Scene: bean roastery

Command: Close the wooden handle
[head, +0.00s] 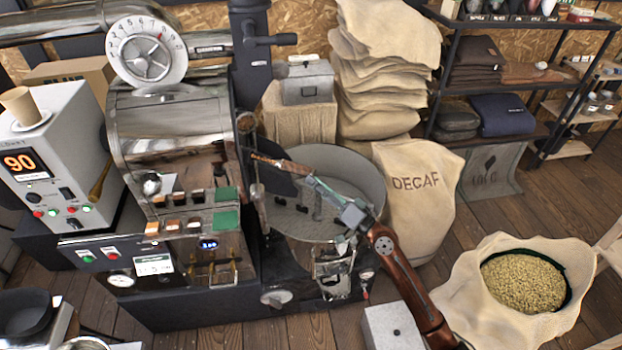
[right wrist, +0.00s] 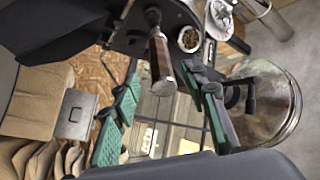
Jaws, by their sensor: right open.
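The wooden handle (head: 266,160) is a short brown grip on the front of the roaster, above the left side of the round cooling pan. In the right wrist view the wooden handle (right wrist: 158,58) is brown with a metal end and lies between the two fingers. My right gripper (head: 292,178) reaches in from the lower right over the pan and is open close to the handle. In the right wrist view its green-padded fingers (right wrist: 163,80) stand apart on either side of the handle, with gaps visible. My left gripper is in neither view.
The steel roaster drum (head: 172,135) stands left of the handle. The round cooling pan (head: 362,172) lies below my right gripper. A DECAF sack (head: 414,205) stands right of the pan, and an open bean sack (head: 470,280) stands at lower right.

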